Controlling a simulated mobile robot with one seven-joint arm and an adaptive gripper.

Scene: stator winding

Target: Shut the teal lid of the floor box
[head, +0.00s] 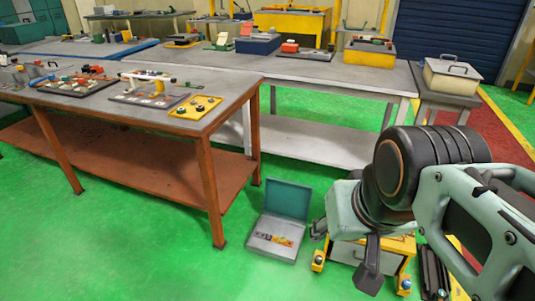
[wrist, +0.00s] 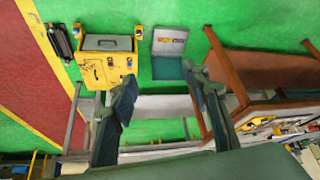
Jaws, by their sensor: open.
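The floor box (head: 271,247) is a shallow grey box on the green floor, right of the brown table's front leg. Its teal lid (head: 287,199) stands up at the back edge, open. A few small coloured items lie inside. In the wrist view the box (wrist: 170,41) appears upside down, with the teal lid (wrist: 167,68) below it. My gripper (head: 345,253) is to the right of the box in the head view, above the floor and apart from it. In the wrist view its two fingers (wrist: 160,88) are spread wide, with nothing between them.
A brown table (head: 140,110) stands left, and a grey bench (head: 300,140) with a low shelf behind. Green floor in front of the box is clear.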

